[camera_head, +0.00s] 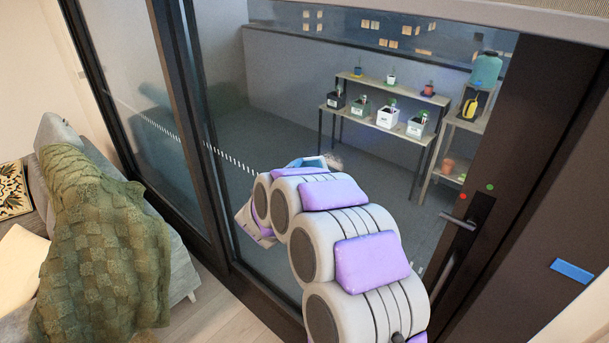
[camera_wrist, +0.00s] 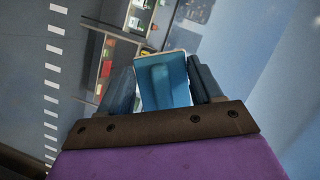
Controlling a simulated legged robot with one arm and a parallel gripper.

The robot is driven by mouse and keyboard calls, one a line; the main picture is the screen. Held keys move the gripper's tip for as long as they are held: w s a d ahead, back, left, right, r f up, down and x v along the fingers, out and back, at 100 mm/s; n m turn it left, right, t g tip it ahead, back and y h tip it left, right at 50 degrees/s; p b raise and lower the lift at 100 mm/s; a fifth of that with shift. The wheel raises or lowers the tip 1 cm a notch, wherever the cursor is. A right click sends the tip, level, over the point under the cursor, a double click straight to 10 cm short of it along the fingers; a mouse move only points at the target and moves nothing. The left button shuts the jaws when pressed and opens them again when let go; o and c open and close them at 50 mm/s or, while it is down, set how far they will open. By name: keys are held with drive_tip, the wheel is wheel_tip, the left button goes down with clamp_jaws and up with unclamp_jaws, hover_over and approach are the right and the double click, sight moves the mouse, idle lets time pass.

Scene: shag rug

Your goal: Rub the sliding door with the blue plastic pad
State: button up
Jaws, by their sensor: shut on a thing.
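The sliding door (camera_head: 262,140) is a large glass pane in a dark frame, with a dark handle (camera_head: 462,222) at its right. My arm reaches toward the glass, and my gripper (camera_head: 315,162) is near the lower middle of the pane, mostly hidden behind my arm. In the wrist view my gripper (camera_wrist: 165,88) is shut on the blue plastic pad (camera_wrist: 165,80), which sits between the two dark fingers. A bit of the pad's blue shows in the head view (camera_head: 312,162). I cannot tell whether the pad touches the glass.
A grey sofa (camera_head: 52,135) with a green knitted blanket (camera_head: 95,235) stands at the left. Beyond the glass are shelves (camera_head: 345,117) with several potted plants. A row of white dashes (camera_head: 235,162) runs across the glass. Wooden floor (camera_head: 215,315) shows at the bottom.

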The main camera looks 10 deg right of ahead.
drive_tip(key=shift+s+d+r+p, duration=0.15)
drive_tip(key=shift+r+p, duration=0.2)
drive_tip(key=shift+r, duration=0.3)
drive_tip(key=shift+s+d+r+p, duration=0.1)
drive_tip(key=shift+r+p, duration=0.25)
drive_tip(key=shift+r, duration=0.25)
drive_tip(key=s+d+b, duration=0.3)
drive_tip(key=s+d, duration=0.3)
drive_tip(key=s, duration=0.3)
drive_tip(key=shift+s+d+b, duration=0.2)
drive_tip(key=shift+d+b, duration=0.2)
idle(0.9)
drive_tip(key=shift+a+r, duration=0.1)
